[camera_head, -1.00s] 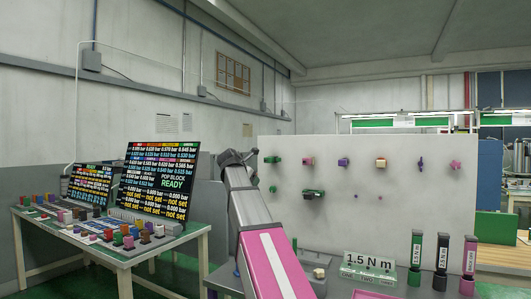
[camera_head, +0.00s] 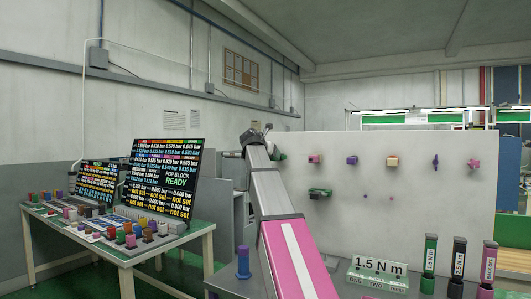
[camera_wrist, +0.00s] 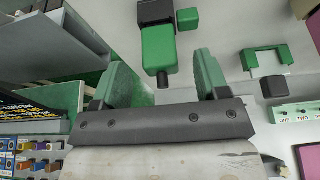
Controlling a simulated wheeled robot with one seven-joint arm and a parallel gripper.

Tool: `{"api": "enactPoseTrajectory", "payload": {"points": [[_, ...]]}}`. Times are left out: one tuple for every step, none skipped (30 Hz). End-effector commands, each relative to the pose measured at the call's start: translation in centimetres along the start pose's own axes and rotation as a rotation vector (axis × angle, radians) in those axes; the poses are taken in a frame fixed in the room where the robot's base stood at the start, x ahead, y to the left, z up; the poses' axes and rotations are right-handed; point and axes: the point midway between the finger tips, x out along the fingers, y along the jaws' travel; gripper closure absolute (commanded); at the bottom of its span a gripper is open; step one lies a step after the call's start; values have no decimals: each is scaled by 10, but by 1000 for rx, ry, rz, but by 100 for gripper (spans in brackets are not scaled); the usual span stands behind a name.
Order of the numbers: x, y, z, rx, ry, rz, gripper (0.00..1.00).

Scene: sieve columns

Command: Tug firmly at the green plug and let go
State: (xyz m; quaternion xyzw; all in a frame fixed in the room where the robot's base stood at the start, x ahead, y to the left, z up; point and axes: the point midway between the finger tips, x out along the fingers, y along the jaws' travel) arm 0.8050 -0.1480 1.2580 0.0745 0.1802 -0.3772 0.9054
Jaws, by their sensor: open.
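A green part (camera_head: 281,155), which looks like the green plug, sits at the upper left of the white panel, partly covered by my arm's end. My gripper (camera_head: 255,137) is in front of that corner. In the wrist view my gripper (camera_wrist: 162,76) is open, with its two green fingers apart and nothing between the tips. A green block (camera_wrist: 156,46) with a dark nub lies just beyond the gap between the fingers. A dark grey block adjoins its upper end. I cannot tell whether a finger touches it.
The white panel (camera_head: 420,225) carries other coloured fittings, including a green-and-black one (camera_head: 320,194). A 1.5 N m sign (camera_head: 379,267) and labelled bottles (camera_head: 458,266) stand on the right. A table with screens (camera_head: 163,180) is at left.

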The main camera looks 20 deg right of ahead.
Motion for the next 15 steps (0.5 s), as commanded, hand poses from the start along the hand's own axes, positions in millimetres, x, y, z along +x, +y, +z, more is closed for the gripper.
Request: {"api": "enactPoseTrajectory", "payload": {"points": [[8, 1, 0, 0, 1, -1, 32], [11, 1, 0, 0, 1, -1, 32], [16, 1, 0, 0, 0, 0, 32], [18, 1, 0, 0, 0, 0, 32], [20, 0, 1, 0, 0, 0, 32], [23, 0, 0, 1, 0, 0, 32], [24, 0, 0, 1, 0, 0, 32], [26, 0, 0, 1, 0, 0, 32], [27, 0, 0, 1, 0, 0, 32], [28, 0, 0, 1, 0, 0, 32], [28, 0, 0, 1, 0, 0, 32], [28, 0, 0, 1, 0, 0, 32], [28, 0, 0, 1, 0, 1, 32], [28, 0, 0, 1, 0, 1, 32], [28, 0, 0, 1, 0, 1, 32]]}}
